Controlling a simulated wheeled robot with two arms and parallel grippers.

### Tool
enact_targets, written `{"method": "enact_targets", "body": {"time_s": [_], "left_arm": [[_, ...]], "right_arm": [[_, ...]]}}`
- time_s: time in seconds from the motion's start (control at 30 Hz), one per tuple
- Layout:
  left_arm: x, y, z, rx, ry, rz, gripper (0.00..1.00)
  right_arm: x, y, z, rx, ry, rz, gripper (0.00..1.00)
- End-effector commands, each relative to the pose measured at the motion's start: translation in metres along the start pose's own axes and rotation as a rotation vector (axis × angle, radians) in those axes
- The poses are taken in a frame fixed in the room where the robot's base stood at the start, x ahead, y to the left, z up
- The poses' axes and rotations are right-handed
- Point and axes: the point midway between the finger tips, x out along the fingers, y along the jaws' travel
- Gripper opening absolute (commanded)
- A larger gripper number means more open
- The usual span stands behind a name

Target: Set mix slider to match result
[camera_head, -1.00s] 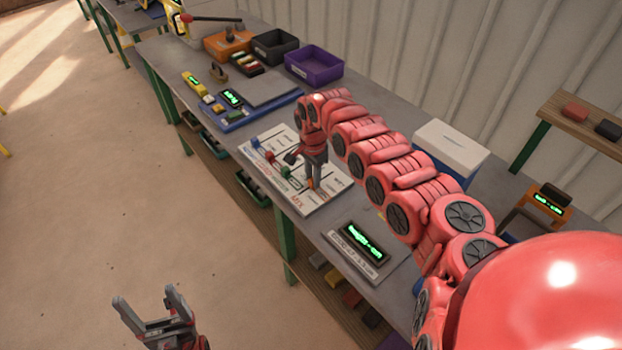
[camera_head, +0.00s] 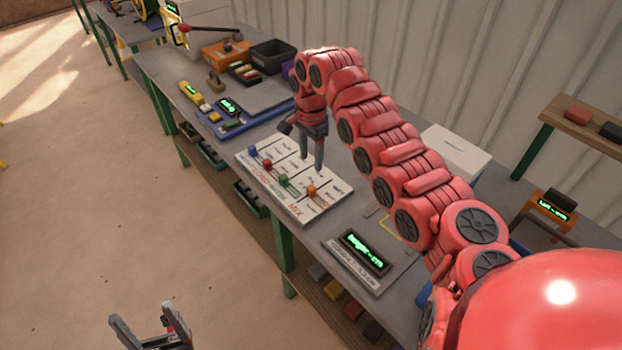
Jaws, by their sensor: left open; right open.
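The white mix board (camera_head: 262,177) lies on the bench with blue, red and green slider knobs along its left side. The orange knob (camera_head: 311,191) is on the slider by the MIX lettering. My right gripper (camera_head: 311,162) is open and empty, pointing down above the board, behind the orange knob and apart from it. A dark display (camera_head: 364,251) with green text stands to the right of the board; its text is too blurred to read surely. My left gripper (camera_head: 140,314) is open and empty over the floor at bottom left.
A blue panel (camera_head: 232,128) with a small display lies behind the board. Orange and black bins (camera_head: 272,51) stand further back. A white box (camera_head: 455,150) is behind my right arm. A wooden shelf (camera_head: 577,126) is at right.

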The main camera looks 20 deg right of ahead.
Motion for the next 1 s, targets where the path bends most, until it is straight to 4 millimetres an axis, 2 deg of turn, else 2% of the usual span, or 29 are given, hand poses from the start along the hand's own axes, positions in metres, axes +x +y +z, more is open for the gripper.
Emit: {"method": "enact_targets", "body": {"time_s": [0.03, 0.13, 0.33, 1.0], "left_arm": [[-0.007, 0.0, 0.001, 0.0, 0.0, 0.0, 0.81], [-0.012, 0.001, 0.002, 0.0, 0.0, 0.0, 0.81], [-0.012, 0.001, 0.002, 0.0, 0.0, 0.0, 0.81], [-0.012, 0.001, 0.002, 0.0, 0.0, 0.0, 0.81]], "right_arm": [[-0.011, -0.002, 0.0, -0.002, 0.005, -0.006, 0.57], [-0.036, -0.001, 0.0, -0.002, 0.006, -0.006, 0.57], [-0.057, -0.001, -0.001, -0.001, 0.005, -0.002, 0.57], [-0.062, 0.0, 0.0, -0.001, 0.0, 0.0, 0.57]]}}
